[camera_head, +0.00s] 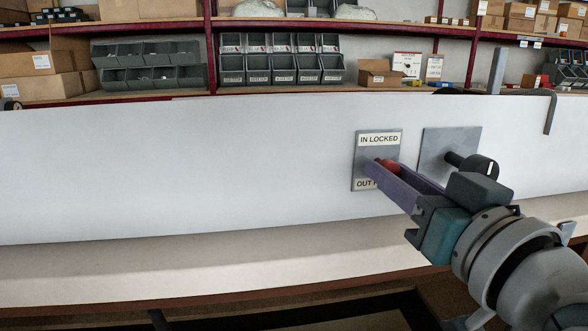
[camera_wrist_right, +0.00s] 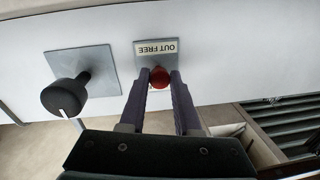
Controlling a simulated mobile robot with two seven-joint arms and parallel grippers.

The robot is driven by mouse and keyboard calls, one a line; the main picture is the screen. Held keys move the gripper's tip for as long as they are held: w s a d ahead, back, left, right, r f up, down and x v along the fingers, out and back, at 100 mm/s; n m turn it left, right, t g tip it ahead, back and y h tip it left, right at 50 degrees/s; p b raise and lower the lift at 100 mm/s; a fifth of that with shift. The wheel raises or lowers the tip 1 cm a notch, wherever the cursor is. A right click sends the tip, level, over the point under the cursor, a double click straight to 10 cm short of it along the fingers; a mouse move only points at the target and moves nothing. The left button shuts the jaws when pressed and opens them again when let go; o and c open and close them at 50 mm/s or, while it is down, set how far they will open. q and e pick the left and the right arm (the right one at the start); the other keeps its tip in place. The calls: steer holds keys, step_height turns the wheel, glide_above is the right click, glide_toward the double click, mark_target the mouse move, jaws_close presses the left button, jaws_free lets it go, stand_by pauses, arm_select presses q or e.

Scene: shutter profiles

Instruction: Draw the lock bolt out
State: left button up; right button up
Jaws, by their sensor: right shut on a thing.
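The lock bolt's red knob (camera_head: 388,165) sticks out from a grey plate (camera_head: 361,152) on the white panel. The plate has a label "IN LOCKED" above and a partly hidden "OUT" label below. My right gripper (camera_head: 383,172) is shut on the red knob, with its purple fingers reaching to the plate. In the right wrist view the knob (camera_wrist_right: 159,77) sits between the two fingertips, just beside the "OUT FREE" label (camera_wrist_right: 157,49). The bolt's shaft is hidden. My left gripper is not in view.
A black knob (camera_head: 481,168) on a second grey plate (camera_head: 436,146) stands close to the right of my right gripper's fingers. A pale ledge (camera_head: 200,268) runs below the white panel (camera_head: 180,165). Shelves with grey bins (camera_head: 270,68) and cardboard boxes are behind.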

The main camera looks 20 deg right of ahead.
jaws_close()
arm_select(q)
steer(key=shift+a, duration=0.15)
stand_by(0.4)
